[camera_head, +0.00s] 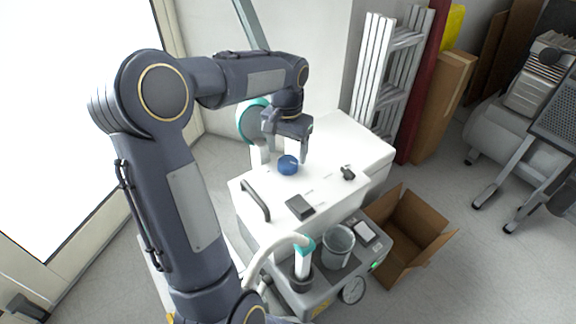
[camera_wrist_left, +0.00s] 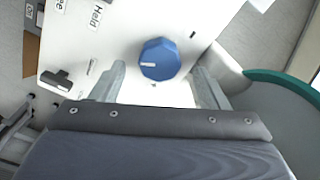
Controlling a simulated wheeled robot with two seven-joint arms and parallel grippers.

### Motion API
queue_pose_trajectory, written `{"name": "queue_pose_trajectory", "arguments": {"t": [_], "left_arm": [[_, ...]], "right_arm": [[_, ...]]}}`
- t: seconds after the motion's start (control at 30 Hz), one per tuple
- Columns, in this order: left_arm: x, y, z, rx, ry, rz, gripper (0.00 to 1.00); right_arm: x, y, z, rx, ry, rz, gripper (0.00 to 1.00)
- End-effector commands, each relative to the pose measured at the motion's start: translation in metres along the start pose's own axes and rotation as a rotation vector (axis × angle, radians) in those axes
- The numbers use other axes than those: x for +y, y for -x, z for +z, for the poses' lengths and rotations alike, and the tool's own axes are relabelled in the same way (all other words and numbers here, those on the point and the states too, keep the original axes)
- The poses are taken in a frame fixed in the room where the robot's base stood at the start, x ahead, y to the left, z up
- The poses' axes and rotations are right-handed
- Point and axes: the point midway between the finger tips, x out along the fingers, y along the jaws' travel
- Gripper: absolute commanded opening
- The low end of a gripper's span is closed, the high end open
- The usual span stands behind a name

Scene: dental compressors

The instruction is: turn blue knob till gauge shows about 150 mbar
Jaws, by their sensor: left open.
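The blue knob (camera_head: 288,165) sits on the white top panel of the machine (camera_head: 320,190). In the left wrist view the knob (camera_wrist_left: 159,60) lies between and just beyond the two fingertips, which do not appear to touch it. My left gripper (camera_head: 288,150) is open above the knob; its fingers also show in the left wrist view (camera_wrist_left: 160,80). A round gauge (camera_head: 353,290) is on the machine's lower front; its needle is too small to read. My right gripper does not show.
A black handle (camera_head: 255,200) and a black switch (camera_head: 348,173) stand on the panel. A teal-rimmed part (camera_wrist_left: 285,85) is close to the right finger in the wrist view.

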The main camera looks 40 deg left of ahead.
Motion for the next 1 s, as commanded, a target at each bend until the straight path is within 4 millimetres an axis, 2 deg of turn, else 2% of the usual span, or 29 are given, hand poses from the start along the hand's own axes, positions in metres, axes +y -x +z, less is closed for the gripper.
{"name": "queue_pose_trajectory", "arguments": {"t": [0.03,0.23,0.67,1.0], "left_arm": [[0.0,-0.014,0.0,-0.002,0.0,0.0,0.69],[0.0,-0.038,0.0,0.0,0.002,0.001,0.69],[0.0,-0.044,0.0,0.001,0.001,0.001,0.67],[0.0,-0.044,0.0,0.001,0.001,0.001,0.24]], "right_arm": [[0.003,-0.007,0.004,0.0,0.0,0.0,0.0],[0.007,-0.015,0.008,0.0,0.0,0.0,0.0],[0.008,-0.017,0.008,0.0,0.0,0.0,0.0],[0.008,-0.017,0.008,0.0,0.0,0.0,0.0]]}}
